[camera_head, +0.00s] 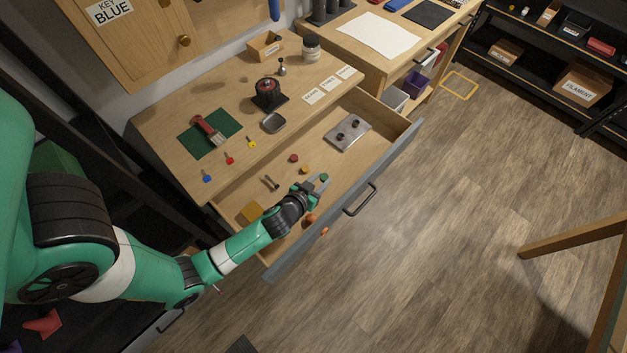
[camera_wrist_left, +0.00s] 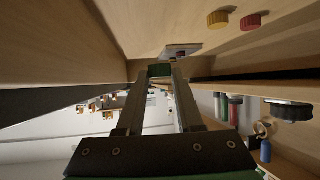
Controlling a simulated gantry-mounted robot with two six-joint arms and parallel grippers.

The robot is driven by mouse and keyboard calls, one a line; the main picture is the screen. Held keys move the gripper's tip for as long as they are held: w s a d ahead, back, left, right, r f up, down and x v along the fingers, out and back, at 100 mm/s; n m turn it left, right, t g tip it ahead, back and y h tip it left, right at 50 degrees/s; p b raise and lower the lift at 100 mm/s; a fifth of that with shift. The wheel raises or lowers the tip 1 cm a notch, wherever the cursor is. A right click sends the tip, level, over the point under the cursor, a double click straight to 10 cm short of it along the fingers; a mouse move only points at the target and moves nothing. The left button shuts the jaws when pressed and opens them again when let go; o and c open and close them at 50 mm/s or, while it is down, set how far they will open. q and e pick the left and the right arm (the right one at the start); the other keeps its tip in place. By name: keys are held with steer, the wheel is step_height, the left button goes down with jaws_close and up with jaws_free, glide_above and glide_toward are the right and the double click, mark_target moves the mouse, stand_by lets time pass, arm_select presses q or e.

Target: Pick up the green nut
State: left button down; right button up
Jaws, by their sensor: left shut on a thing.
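The green nut (camera_head: 324,177) is at the tip of my left gripper (camera_head: 317,183), over the open drawer. In the left wrist view the green nut (camera_wrist_left: 160,70) sits between the two fingertips (camera_wrist_left: 160,74), and the gripper is shut on it. I cannot tell for sure whether the nut is clear of the drawer floor. A red nut (camera_head: 293,158) and a yellow nut (camera_head: 304,170) lie on the drawer floor nearby; the red nut (camera_wrist_left: 250,22) and yellow nut (camera_wrist_left: 218,19) also show in the left wrist view. My right gripper is not in view.
The open drawer (camera_head: 395,160) also holds a bolt (camera_head: 270,182), a metal plate (camera_head: 347,132) with two dark knobs, a yellow block (camera_head: 250,212) and orange pieces (camera_head: 311,218).

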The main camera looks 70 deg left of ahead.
arm_select(q)
steer(key=w+d+r+p, duration=0.3)
steer(key=d+r, duration=0.3)
steer(key=d, duration=0.4)
steer(key=shift+w, duration=0.7)
